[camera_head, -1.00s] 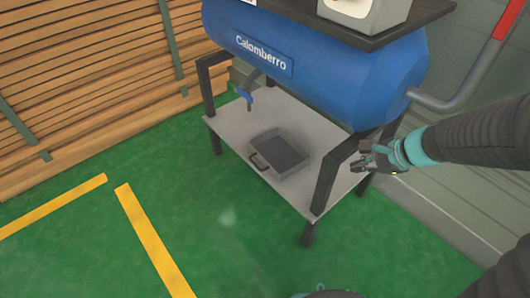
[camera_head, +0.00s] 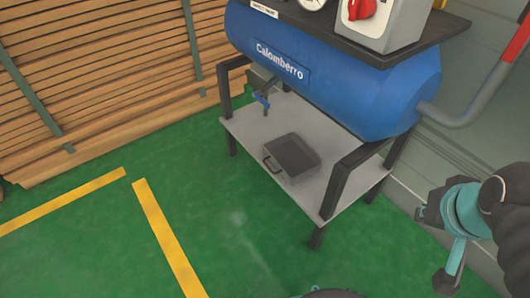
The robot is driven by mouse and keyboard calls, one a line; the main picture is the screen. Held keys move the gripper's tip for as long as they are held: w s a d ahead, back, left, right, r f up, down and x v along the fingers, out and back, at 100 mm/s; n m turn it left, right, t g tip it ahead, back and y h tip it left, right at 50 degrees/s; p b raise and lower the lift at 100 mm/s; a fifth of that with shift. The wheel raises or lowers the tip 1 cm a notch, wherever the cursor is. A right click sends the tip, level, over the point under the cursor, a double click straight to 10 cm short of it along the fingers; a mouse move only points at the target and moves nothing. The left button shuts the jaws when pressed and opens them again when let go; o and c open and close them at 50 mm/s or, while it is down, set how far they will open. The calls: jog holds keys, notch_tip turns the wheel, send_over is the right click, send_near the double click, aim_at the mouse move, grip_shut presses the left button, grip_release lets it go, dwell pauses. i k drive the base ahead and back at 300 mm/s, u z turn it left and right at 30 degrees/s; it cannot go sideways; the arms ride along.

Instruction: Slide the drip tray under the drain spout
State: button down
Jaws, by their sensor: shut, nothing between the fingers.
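The dark grey drip tray (camera_head: 308,167) lies flat on the grey lower shelf of the stand, right of and in front of the drain spout. Its handle (camera_head: 268,164) is on the left side. The drain spout (camera_head: 262,98), with a blue valve, hangs from the blue tank's left end above the shelf's back left part. The tray is not below it. My gripper (camera_head: 420,213) is at the right, outside the stand and well apart from the tray. It is shut and holds nothing; its fingers show only small.
The grey shelf (camera_head: 245,126) has bare room left of the tray. Black stand legs (camera_head: 345,180) rise at its corners. The blue tank (camera_head: 340,85) overhangs the shelf. A wooden slatted wall (camera_head: 100,70) is at the left. Green floor in front is clear, with yellow lines (camera_head: 165,235).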

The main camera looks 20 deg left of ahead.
aim_at(293, 158)
jog(key=u, duration=2.45)
jog(key=i, duration=3.1)
jog(key=z, duration=3.6)
